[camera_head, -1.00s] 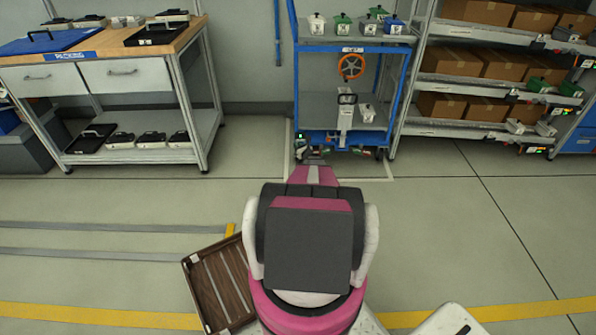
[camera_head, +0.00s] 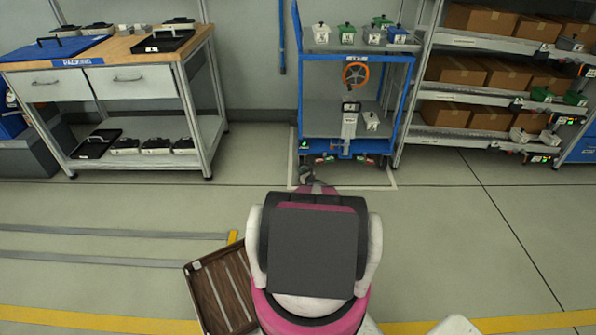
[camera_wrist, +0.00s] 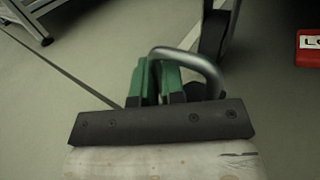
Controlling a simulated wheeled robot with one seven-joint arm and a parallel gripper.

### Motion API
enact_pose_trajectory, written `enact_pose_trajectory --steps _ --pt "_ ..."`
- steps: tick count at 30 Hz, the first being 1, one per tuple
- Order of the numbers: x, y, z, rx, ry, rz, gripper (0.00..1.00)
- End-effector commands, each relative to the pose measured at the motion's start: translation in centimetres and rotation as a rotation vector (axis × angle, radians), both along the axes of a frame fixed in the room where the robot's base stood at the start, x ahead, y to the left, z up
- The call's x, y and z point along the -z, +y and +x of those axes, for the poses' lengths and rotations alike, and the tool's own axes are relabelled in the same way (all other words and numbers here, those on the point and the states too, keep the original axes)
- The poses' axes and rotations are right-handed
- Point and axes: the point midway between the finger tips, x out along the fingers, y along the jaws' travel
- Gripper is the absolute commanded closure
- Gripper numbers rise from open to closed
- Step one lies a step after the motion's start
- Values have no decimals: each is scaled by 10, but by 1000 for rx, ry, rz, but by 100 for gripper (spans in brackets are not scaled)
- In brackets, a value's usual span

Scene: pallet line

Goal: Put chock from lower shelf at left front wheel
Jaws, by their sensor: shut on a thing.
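My gripper (camera_wrist: 160,112) is shut on a green block with a bent grey metal handle (camera_wrist: 205,70), seemingly the chock (camera_wrist: 172,78). Its jaws are largely hidden behind a dark bar in the wrist view. In the head view my gripper (camera_head: 308,178) is low, just in front of the cart's left front corner, mostly behind my arm. The blue cart (camera_head: 345,57) has a grey lower shelf (camera_head: 320,122). Its left front wheel (camera_head: 304,160) is small and partly hidden. A dark upright shape, perhaps a wheel, is right of the handle in the wrist view. Contact cannot be told.
A red block with a letter (camera_wrist: 308,48) lies right in the wrist view. A packing bench (camera_head: 130,55) stands left of the cart and a shelf rack (camera_head: 450,137) right. A brown slatted tray (camera_head: 222,290) is beside my base. The floor ahead is mostly clear.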

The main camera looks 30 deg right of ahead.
Motion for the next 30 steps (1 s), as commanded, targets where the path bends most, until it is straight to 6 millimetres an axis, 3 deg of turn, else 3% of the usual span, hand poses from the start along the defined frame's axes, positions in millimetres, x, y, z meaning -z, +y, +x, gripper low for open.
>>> enact_pose_trajectory --steps 7,10,22,24,25,30 --pt "0 1 40 -2 -1 -1 100" --pt "11 1 36 0 0 0 100" --pt "15 1 35 0 0 0 100" --pt "15 1 35 0 0 0 71" --pt "15 2 35 0 0 0 65" --pt "15 1 35 0 0 0 65"
